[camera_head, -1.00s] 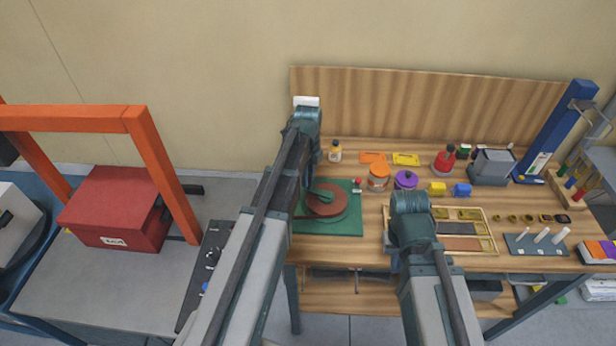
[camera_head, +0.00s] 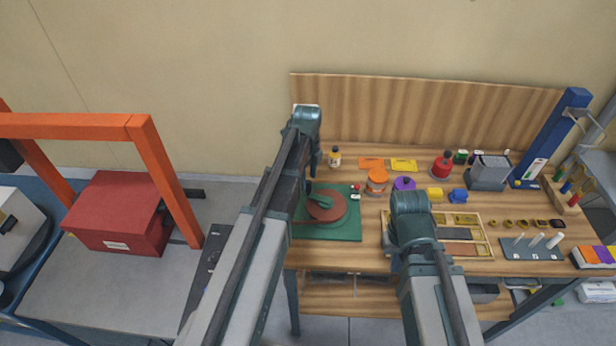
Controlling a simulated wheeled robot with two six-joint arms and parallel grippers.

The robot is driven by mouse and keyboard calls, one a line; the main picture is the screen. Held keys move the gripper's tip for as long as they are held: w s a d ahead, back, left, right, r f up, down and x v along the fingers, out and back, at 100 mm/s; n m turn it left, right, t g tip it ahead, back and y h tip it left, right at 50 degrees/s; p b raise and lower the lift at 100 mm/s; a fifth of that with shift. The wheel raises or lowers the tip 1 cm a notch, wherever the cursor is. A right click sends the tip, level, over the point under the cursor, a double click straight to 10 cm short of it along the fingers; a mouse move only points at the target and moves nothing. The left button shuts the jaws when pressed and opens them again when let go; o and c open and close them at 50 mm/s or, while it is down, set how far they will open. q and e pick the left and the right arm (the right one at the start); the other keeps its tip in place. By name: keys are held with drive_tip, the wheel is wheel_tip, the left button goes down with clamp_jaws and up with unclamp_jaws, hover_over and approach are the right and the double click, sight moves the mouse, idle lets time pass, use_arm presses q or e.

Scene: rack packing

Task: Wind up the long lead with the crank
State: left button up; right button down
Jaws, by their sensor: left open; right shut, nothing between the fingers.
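A brown round reel (camera_head: 328,210) sits on a green base plate (camera_head: 345,231) at the left of the wooden bench. A dark green crank arm (camera_head: 321,203) lies across the top of the reel. My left gripper (camera_head: 309,190) points down at the reel's left edge and is open. My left arm partly hides it, so I cannot tell whether it touches the crank. My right gripper (camera_head: 397,258) is shut and empty over the bench front, mostly hidden by its own wrist. I cannot clearly make out the long lead.
A divided wooden tray (camera_head: 488,236) lies beside my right wrist. Orange (camera_head: 376,184) and purple (camera_head: 404,184) jars and a red bottle (camera_head: 443,164) stand behind. A pegged board (camera_head: 534,255) and a blue post (camera_head: 552,135) are at right. A red box (camera_head: 118,215) is far left.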

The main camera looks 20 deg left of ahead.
wheel_tip(320, 180, up, 11)
drive_tip(key=p, duration=0.9)
drive_tip(key=shift+p, duration=0.4)
